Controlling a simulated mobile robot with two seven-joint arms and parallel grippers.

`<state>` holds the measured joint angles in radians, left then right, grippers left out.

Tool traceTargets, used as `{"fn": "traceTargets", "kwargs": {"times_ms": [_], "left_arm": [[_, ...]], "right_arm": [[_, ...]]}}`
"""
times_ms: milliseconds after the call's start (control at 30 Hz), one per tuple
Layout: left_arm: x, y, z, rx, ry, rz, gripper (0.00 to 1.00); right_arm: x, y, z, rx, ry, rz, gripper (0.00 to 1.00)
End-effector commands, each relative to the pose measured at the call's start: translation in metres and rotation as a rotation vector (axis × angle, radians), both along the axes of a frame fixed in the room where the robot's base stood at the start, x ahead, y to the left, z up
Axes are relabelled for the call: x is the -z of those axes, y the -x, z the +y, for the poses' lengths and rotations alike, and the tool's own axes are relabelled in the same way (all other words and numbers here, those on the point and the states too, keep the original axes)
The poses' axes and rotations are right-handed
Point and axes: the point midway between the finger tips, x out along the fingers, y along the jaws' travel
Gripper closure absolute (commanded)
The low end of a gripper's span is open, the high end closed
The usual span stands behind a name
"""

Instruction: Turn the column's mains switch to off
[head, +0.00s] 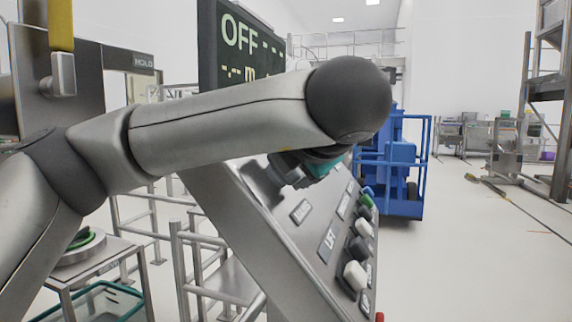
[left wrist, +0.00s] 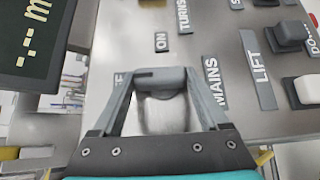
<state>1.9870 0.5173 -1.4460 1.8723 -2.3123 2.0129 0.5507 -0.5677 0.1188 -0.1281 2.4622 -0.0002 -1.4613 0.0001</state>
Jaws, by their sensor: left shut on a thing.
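The mains switch (left wrist: 160,78) has a grey bar handle on a round silver base on the sloped panel (head: 245,205). In the left wrist view, the fingers of my left gripper (left wrist: 158,82) are shut on its two sides. A dark mark on the handle's left half points toward a partly hidden label ending in F. The ON label (left wrist: 161,42) is above the handle and the MAINS label (left wrist: 214,82) to its right. The display (head: 240,45) reads OFF with dashes. In the head view my arm covers most of the gripper and the switch. My right gripper is out of view.
Right of the switch are the LIFT label (left wrist: 265,72), a black button (left wrist: 289,36) and a white button (left wrist: 308,89). A blue lift machine (head: 395,165) stands behind the panel. Steel rails and a small table (head: 95,262) are at the left.

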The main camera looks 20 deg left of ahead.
Motion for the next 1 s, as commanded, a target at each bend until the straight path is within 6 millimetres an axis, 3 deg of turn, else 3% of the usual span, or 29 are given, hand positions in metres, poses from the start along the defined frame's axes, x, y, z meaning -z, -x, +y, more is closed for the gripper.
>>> {"fn": "traceTargets", "kwargs": {"times_ms": [133, 167, 333, 733, 1000], "left_arm": [[-0.007, -0.001, -0.002, 0.008, 0.007, -0.022, 0.78], [-0.007, -0.001, -0.002, 0.007, 0.007, -0.023, 0.19], [-0.005, -0.001, -0.001, 0.005, 0.004, -0.017, 0.0], [-0.006, 0.004, -0.004, 0.006, 0.001, -0.012, 0.0], [-0.021, 0.03, -0.02, 0.007, -0.003, -0.015, 0.0]], "right_arm": [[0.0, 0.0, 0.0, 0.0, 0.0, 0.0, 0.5], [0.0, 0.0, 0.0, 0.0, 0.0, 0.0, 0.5], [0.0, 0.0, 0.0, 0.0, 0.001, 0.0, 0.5], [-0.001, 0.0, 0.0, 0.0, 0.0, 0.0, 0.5], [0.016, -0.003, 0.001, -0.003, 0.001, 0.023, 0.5]]}}
